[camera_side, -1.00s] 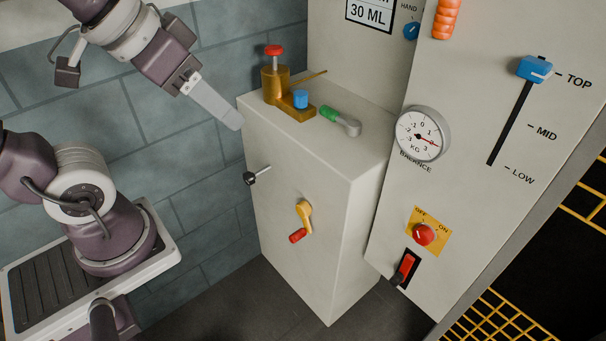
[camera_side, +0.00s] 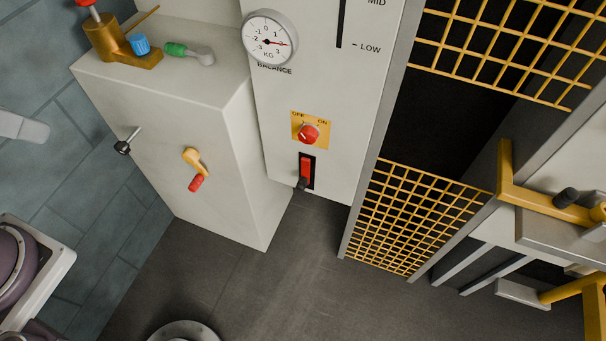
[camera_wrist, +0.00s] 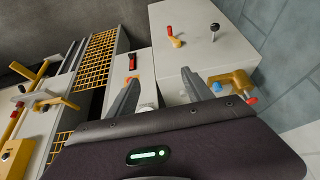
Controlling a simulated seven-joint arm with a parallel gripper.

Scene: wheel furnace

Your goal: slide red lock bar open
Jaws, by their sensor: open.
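A short red bar (camera_side: 305,171) sits upright in a black slot on the pale panel, with a dark grip at its lower end. It is the most bar-like red part in the side view, but I cannot tell for sure that it is the lock bar. It also shows small in the wrist view (camera_wrist: 132,62), beyond the fingers. My gripper (camera_wrist: 162,90) is open and empty, its two grey fingers apart in the wrist view.
A pale cabinet (camera_side: 170,110) stands left of the panel, with a yellow crank (camera_side: 192,160) and a black knob (camera_side: 123,147) jutting out. A red OFF/ON knob (camera_side: 308,134) is above the slot. Yellow mesh (camera_side: 412,215) and yellow-handled fittings (camera_side: 545,200) are at right.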

